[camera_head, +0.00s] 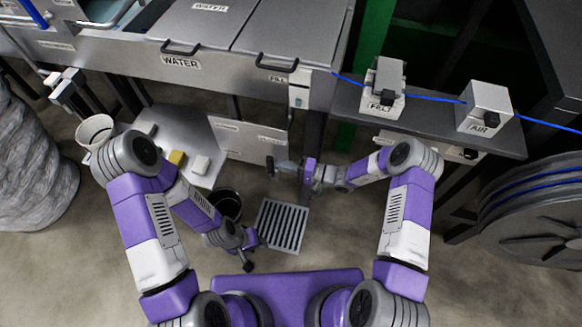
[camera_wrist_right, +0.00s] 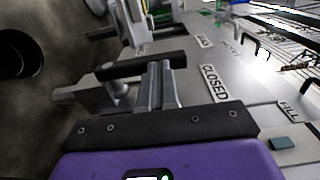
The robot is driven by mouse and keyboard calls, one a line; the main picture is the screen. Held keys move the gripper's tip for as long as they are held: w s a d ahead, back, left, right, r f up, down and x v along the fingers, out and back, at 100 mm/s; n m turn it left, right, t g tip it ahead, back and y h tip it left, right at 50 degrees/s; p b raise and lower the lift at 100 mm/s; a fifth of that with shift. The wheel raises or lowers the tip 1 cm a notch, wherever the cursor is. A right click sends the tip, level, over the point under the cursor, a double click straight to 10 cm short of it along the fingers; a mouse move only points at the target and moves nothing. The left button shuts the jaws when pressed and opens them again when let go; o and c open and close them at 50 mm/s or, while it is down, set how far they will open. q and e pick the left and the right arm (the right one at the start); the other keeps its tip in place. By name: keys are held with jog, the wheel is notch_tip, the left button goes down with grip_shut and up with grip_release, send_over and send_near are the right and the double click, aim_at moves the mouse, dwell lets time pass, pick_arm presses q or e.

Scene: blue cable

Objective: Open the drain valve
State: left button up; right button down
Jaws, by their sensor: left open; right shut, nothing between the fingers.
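The drain valve's black lever (camera_wrist_right: 140,66) lies sideways in the right wrist view, with a grey metal fitting (camera_wrist_right: 85,93) below it. A CLOSED label (camera_wrist_right: 214,83) is on the grey panel to its right. My right gripper (camera_wrist_right: 162,82) is shut with nothing between its fingers. Its fingertips overlap the lever in this view; I cannot tell whether they touch it. In the head view the right gripper (camera_head: 284,166) is at the panel under the water tank, and partly hides the valve. My left gripper (camera_head: 248,258) is open and empty, low above the floor beside the drain grate.
A floor drain grate (camera_head: 290,213) and a black bucket (camera_head: 226,203) are below the tank (camera_head: 245,72). A low shelf (camera_head: 207,146) holds a yellow block and a white block.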

jog(key=shift+r, duration=0.1)
dwell(0.3)
jog(key=shift+w+a+r+g+h+p, duration=0.2)
jog(key=shift+a+h+p, duration=0.1)
jog(key=shift+a+h, duration=0.3)
jog(key=shift+w+a+r+g+h+p, duration=0.2)
jog(key=shift+a+h, duration=0.25)
jog(key=shift+a, duration=0.3)
jog(key=shift+w+a+r+g+h+p, duration=0.1)
jog(key=shift+w+a+h+p, duration=0.2)
jog(key=shift+a+h, duration=0.3)
jog(key=shift+a, duration=0.1)
jog(key=shift+r, duration=0.1)
jog(key=p, duration=0.3)
send_near(270, 161)
jog(key=d+r, duration=0.2)
jog(key=r, duration=0.1)
jog(key=shift+w, duration=0.15)
